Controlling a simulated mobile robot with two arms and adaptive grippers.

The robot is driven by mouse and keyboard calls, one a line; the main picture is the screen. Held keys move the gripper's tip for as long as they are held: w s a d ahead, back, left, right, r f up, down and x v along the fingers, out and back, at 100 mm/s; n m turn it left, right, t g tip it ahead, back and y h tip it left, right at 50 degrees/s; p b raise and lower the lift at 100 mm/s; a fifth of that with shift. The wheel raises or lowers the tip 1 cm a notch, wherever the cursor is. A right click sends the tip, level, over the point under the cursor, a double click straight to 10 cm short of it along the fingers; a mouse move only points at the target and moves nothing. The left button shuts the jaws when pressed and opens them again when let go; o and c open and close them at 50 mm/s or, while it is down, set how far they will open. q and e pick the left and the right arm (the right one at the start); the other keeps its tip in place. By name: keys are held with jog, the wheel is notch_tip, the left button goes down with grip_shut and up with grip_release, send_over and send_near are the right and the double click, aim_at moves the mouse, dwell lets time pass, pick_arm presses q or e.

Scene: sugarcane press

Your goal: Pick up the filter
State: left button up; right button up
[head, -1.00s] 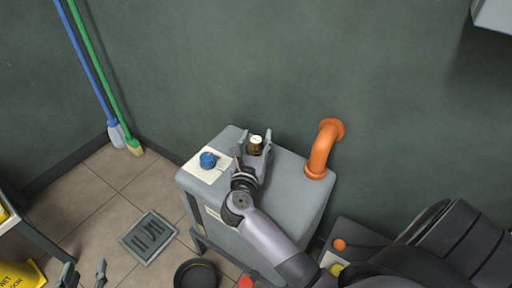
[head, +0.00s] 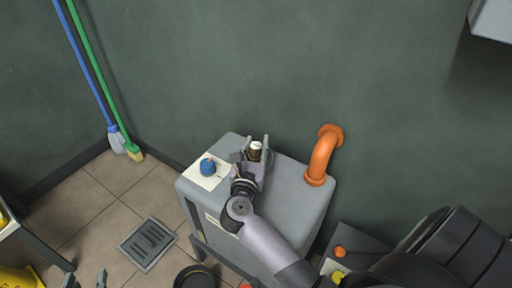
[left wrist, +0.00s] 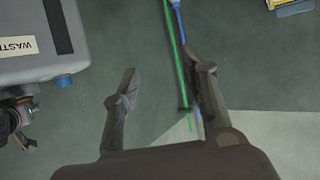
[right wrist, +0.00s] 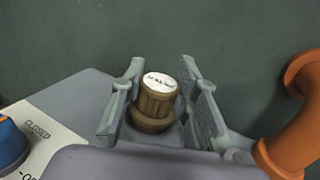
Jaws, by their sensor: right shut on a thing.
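The filter (head: 256,152) is a brown, ribbed cap with a white labelled top, on top of the grey machine cabinet (head: 285,195). It stands between the fingers of my right gripper (head: 257,146), which is shut on it. In the right wrist view the filter (right wrist: 157,98) is upright, with a wider brown ring below it; whether it has lifted clear of the cabinet I cannot tell. My left gripper (head: 87,281) is at the bottom left of the head view, well away from the cabinet. In the left wrist view its fingers (left wrist: 160,90) are apart and empty.
A blue knob (head: 208,167) on a white label lies left of the filter. An orange pipe (head: 321,160) rises on the right, by the wall. Green and blue broom handles (head: 95,75) lean on the wall. A floor drain (head: 147,243) and black pan (head: 196,277) lie below.

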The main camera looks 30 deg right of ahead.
notch_tip(320, 180, up, 5)
jog(key=shift+p, duration=0.95)
notch_tip(320, 180, up, 6)
jog(key=p, duration=0.2)
pick_arm(q)
jog(key=s+a+f+g+y+p, duration=0.1)
jog(key=s+a+f+g, duration=0.2)
jog(key=s+g, duration=0.3)
jog(key=s+a+f+g+y+p, duration=0.15)
jog(key=s+f+g, duration=0.25)
jog(key=s, duration=0.5)
pick_arm(e)
notch_tip(320, 180, up, 9)
send_over(256, 145)
pick_arm(q)
jog(key=shift+n, duration=0.3)
jog(key=x, duration=0.5)
jog(key=shift+w+a+r, duration=0.1)
jog(key=shift+w+a, duration=0.15)
pick_arm(e)
jog(key=shift+f, duration=0.25)
